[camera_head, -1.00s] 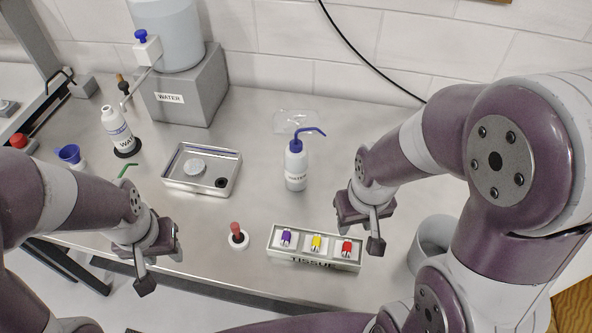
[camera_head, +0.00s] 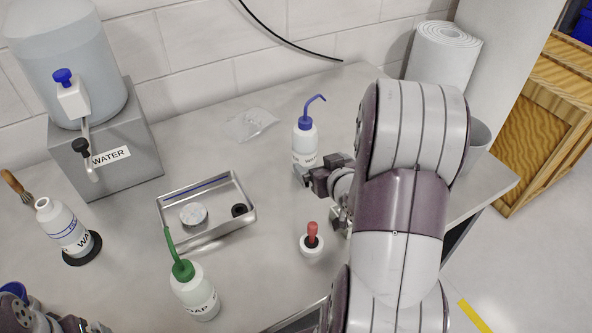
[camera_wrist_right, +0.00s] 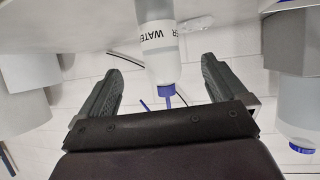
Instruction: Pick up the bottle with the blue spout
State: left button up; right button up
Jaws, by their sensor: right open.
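The white water bottle with the blue spout (camera_head: 304,144) stands upright on the grey table in the head view. My right gripper (camera_head: 316,178) is low at its near right side. In the right wrist view the bottle (camera_wrist_right: 160,45) appears upside down, between the two open fingers of the right gripper (camera_wrist_right: 160,76), with a gap on each side. I cannot tell how deep the bottle is between them. My left gripper (camera_head: 60,322) is only partly in view at the bottom left corner, and its fingers cannot be made out.
A water tank on a grey block (camera_head: 110,155) and a white bottle (camera_head: 62,228) are at left. A clear flat item (camera_head: 250,122) lies behind the tray.

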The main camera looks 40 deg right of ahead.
aim_at(304, 150)
jog(key=shift+t, duration=0.3)
jog(key=x, duration=1.2)
jog(key=shift+w+d+f, duration=0.15)
jog(key=shift+f, duration=0.2)
jog(key=shift+r, duration=0.1)
jog(key=c, duration=0.7)
